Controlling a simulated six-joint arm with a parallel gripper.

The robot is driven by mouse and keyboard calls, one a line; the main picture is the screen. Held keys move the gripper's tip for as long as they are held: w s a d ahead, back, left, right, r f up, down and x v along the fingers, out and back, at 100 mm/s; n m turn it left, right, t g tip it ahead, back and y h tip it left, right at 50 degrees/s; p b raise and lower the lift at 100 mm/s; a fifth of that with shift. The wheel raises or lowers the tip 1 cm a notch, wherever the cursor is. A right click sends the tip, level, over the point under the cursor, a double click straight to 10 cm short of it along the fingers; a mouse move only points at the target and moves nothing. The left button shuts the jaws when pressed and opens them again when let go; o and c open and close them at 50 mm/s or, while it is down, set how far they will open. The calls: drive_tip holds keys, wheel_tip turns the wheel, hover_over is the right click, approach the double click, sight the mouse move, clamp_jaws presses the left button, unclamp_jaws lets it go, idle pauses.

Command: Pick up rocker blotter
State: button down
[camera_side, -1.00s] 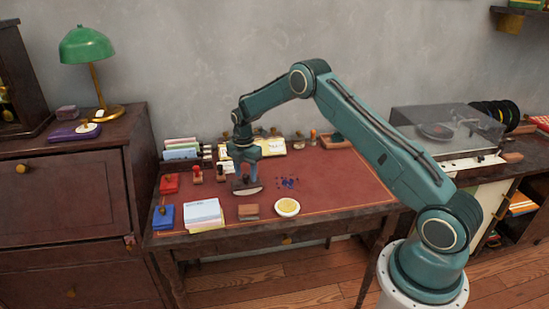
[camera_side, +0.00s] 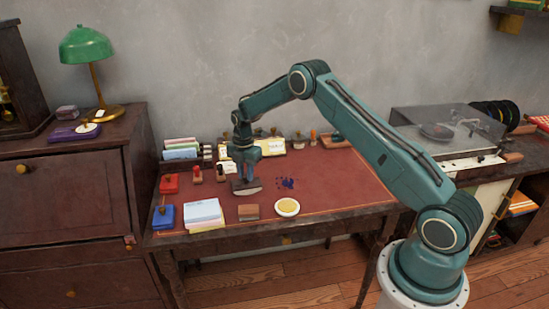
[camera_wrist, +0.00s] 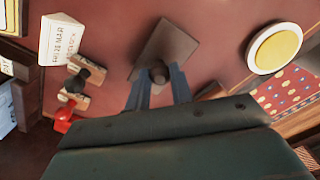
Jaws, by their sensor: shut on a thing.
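The rocker blotter (camera_side: 246,189) is a dark brown block with a pale curved underside and a knob on top. It is under my gripper (camera_side: 243,172) over the red desk top, left of some dark blue ink spots (camera_side: 286,183). In the wrist view the blotter (camera_wrist: 168,47) shows as a brown rectangle. The two blue-grey fingers of my gripper (camera_wrist: 160,82) are shut on its round dark knob. I cannot tell whether the underside touches the desk.
A yellow round pad in a white dish (camera_side: 287,207), a brown block (camera_side: 249,211), a stack of paper (camera_side: 203,213) and a blue pad (camera_side: 164,217) lie along the front. Stamps and a red pad (camera_side: 169,184) are at left. The desk's right side is clear.

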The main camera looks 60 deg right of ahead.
drive_tip(key=shift+r, duration=0.15)
wheel_tip(320, 180, up, 20)
idle(0.8)
drive_tip(key=c, duration=1.8)
unclamp_jaws()
drive_tip(key=c, duration=0.3)
drive_tip(key=s+d+f, duration=0.3)
drive_tip(key=f, duration=0.1)
drive_tip(key=s+d+f, duration=0.4)
drive_tip(key=f, duration=0.1)
drive_tip(key=s+d+f, duration=0.3)
drive_tip(key=f, duration=0.1)
drive_tip(key=shift+s+d+f, duration=0.15)
drive_tip(key=shift+s+d, duration=0.15)
drive_tip(key=shift+c, duration=0.2)
